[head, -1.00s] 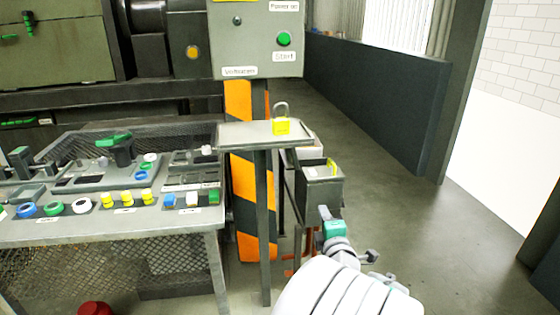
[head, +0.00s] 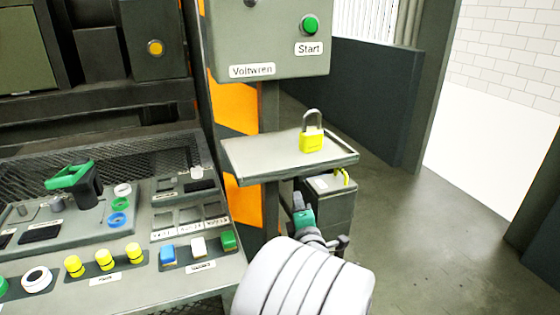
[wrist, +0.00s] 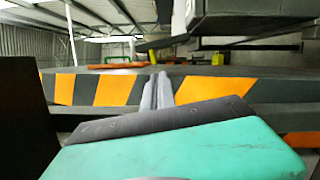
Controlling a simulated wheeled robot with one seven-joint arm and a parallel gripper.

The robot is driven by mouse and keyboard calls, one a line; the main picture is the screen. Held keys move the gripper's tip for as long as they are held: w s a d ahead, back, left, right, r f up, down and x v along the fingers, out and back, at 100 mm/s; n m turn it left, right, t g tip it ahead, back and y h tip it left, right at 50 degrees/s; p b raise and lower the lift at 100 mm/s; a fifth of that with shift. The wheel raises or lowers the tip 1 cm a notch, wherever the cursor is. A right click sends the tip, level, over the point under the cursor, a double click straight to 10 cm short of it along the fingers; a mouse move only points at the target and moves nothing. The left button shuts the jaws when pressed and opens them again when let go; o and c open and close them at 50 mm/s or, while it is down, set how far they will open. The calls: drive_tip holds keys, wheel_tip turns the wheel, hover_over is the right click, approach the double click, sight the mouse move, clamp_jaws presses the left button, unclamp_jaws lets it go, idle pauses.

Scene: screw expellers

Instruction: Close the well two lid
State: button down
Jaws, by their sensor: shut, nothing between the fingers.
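I cannot make out a lid marked as well two. A dark grey box (head: 337,207) stands below and behind the small tray stand, with a light top (head: 325,184) and a yellow handle-like part (head: 345,178); whether this top is the lid is unclear. My gripper (head: 298,198), with a teal body, is at the near left side of this box, below the tray; contact cannot be told.
The tray stand (head: 240,162) bears a yellow padlock (head: 312,138) just above my gripper. A control desk (head: 120,292) with several buttons is at left. A grey panel (head: 285,68) with a green Start button is above. Free floor (head: 430,240) lies right.

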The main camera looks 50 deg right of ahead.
drive_tip(key=p+x, duration=0.1)
drive_tip(key=x, duration=1.8)
drive_tip(key=shift+d, duration=0.1)
